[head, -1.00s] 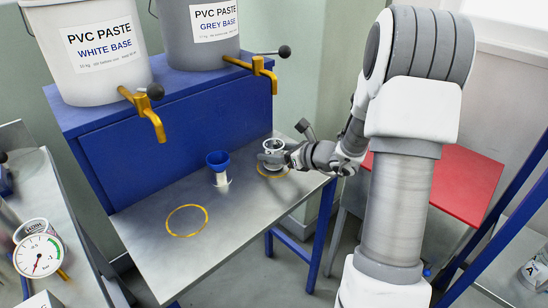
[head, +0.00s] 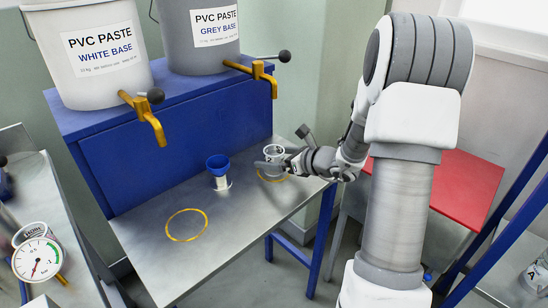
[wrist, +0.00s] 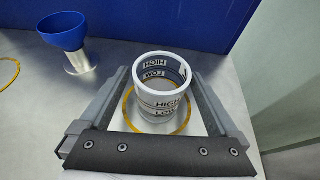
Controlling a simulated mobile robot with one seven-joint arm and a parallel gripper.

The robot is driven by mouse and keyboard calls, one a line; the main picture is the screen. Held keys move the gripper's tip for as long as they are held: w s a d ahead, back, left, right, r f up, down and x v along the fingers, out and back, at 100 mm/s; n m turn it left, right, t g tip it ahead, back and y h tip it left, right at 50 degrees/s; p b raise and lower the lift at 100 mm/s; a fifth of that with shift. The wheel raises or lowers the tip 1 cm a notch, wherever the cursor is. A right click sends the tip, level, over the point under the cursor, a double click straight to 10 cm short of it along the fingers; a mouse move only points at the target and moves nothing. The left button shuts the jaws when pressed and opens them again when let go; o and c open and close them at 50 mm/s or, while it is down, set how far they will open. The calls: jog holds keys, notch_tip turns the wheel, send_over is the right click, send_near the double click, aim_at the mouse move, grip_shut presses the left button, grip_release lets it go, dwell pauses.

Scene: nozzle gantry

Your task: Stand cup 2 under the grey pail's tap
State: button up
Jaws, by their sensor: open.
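A white cup with HIGH and LOW marks (wrist: 163,100) stands upright inside a yellow ring (wrist: 128,112) on the metal bench; no cup number is readable. In the head view the cup (head: 274,151) is below the brass tap (head: 263,72) of the grey pail (head: 203,55), on the ring (head: 268,178). My gripper (wrist: 160,76) is open, with one finger on each side of the cup and gaps showing beside it. In the head view my gripper (head: 272,165) hides part of the cup's lower side.
A blue funnel-shaped cup (head: 218,162) on a metal stem stands left of the cup. An empty yellow ring (head: 186,225) lies at the front left, below the white pail (head: 85,55). The blue pail stand (head: 170,135) rises behind. The bench front is clear.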

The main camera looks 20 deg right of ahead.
jog(key=p+v, duration=0.2)
jog(key=v, duration=1)
jog(key=shift+f+p, duration=0.1)
jog(key=shift+p, duration=0.2)
